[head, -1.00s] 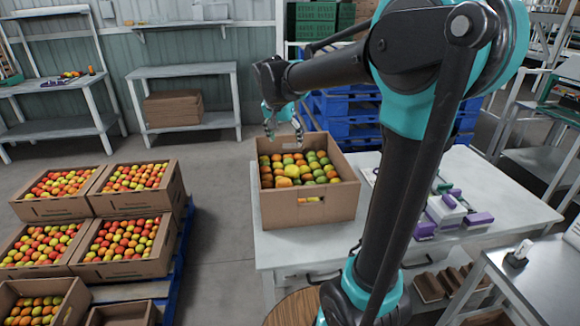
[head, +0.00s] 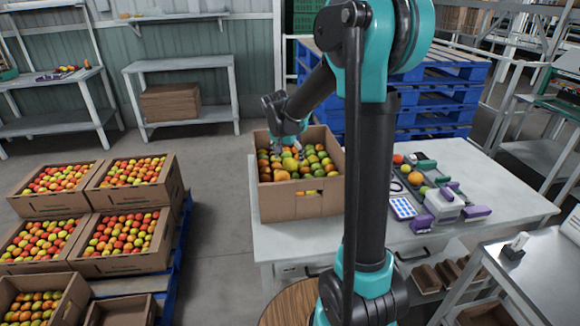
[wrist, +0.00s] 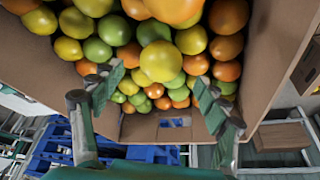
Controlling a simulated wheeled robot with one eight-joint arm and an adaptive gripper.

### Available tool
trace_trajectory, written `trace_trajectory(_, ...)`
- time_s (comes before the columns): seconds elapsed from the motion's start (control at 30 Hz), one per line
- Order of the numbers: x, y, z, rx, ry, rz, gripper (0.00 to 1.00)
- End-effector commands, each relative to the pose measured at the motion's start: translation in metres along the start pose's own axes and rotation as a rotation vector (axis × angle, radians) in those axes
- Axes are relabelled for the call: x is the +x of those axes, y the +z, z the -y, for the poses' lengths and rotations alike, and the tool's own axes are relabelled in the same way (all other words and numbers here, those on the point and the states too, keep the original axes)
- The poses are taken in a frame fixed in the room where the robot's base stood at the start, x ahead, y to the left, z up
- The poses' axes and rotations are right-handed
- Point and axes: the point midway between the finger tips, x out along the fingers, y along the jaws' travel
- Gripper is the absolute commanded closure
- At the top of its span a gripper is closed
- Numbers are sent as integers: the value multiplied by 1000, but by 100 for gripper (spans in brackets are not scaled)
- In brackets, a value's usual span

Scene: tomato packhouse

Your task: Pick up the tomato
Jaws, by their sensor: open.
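Many tomatoes, green, yellow and orange, fill a cardboard box (head: 300,207) on the white table. My gripper (head: 294,152) is down at the box, its fingers over the tomatoes. In the wrist view my gripper (wrist: 155,95) is open, with one finger on each side of a yellow-green tomato (wrist: 161,61). That tomato lies on top of the heap between the fingertips, and I cannot tell whether either finger touches it. Orange tomatoes (wrist: 196,64) and green ones lie close around it. Which single tomato the task means cannot be told from the pictures.
The box walls (wrist: 268,60) rise around the heap close to my fingers. On the table (head: 490,195) to the right are a purple and white device (head: 445,205) and a few loose fruits. More filled boxes (head: 130,240) stand on a blue pallet at left.

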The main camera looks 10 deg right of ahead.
Motion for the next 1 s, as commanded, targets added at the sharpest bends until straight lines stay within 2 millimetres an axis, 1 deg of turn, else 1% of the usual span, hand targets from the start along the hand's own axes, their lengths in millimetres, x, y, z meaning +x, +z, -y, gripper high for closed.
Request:
trace_trajectory(0.03,8,1,0,1,0,0,26)
trace_trajectory(0.1,19,3,0,1,0,0,26)
trace_trajectory(0.23,33,2,0,2,0,0,26)
trace_trajectory(0.37,38,2,0,1,0,0,26)
trace_trajectory(0.57,38,2,0,1,0,0,26)
trace_trajectory(0.87,38,3,0,0,0,0,63)
trace_trajectory(1.0,38,3,0,0,0,0,64)
